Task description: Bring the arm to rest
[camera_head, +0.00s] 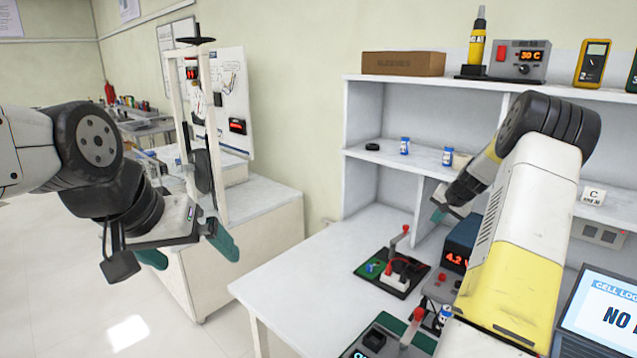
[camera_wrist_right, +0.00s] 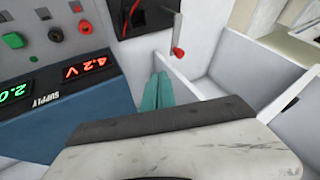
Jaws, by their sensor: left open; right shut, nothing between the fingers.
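My left gripper (camera_head: 188,249) hangs in the air at the left of the head view. Its two teal fingers are spread apart with nothing between them. My right arm comes in from the right, and my right gripper (camera_head: 438,214) is above the workbench, in front of the shelf unit. In the right wrist view my right gripper (camera_wrist_right: 158,91) shows its teal fingers together, with nothing held. The blue power supply (camera_head: 457,254) is below and to the right of it. The supply also shows in the wrist view (camera_wrist_right: 95,110), reading 4.2 V.
A black board (camera_head: 401,278) with a red-handled lever (camera_head: 401,236) lies on the white bench (camera_head: 290,284). A second lever (camera_head: 413,325) stands at the front. The shelf unit (camera_head: 390,157) is behind. A laptop (camera_head: 605,315) is at the right. A white press stand (camera_head: 221,185) is near my left gripper.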

